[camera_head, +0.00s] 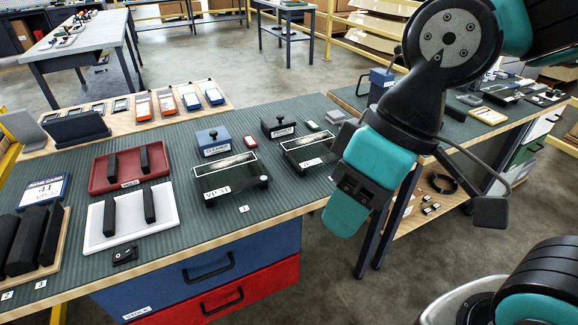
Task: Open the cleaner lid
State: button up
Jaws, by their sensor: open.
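Two small lidded boxes stand at the back of the green bench top: a blue box (213,142) and a dark box (279,126) to its right. Each has a white front label too small to read surely, so I cannot tell which is the cleaner. Both lids look shut, with a small dark knob on top. My gripper (349,204) is at the lower end of my teal and black arm, right of the boxes and apart from them. It points down near the bench's right front edge. It is open and holds nothing visible.
Two black-framed clear-topped stands (230,178) (308,151) sit in front of the boxes. A red tray (128,168) and a white tray (128,217) with dark bars lie to the left. A wooden rack (140,110) of devices runs along the back edge.

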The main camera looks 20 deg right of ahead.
aim_at(218, 136)
jog(key=z, duration=0.1)
jog(key=i, duration=0.95)
jog(key=u, duration=0.4)
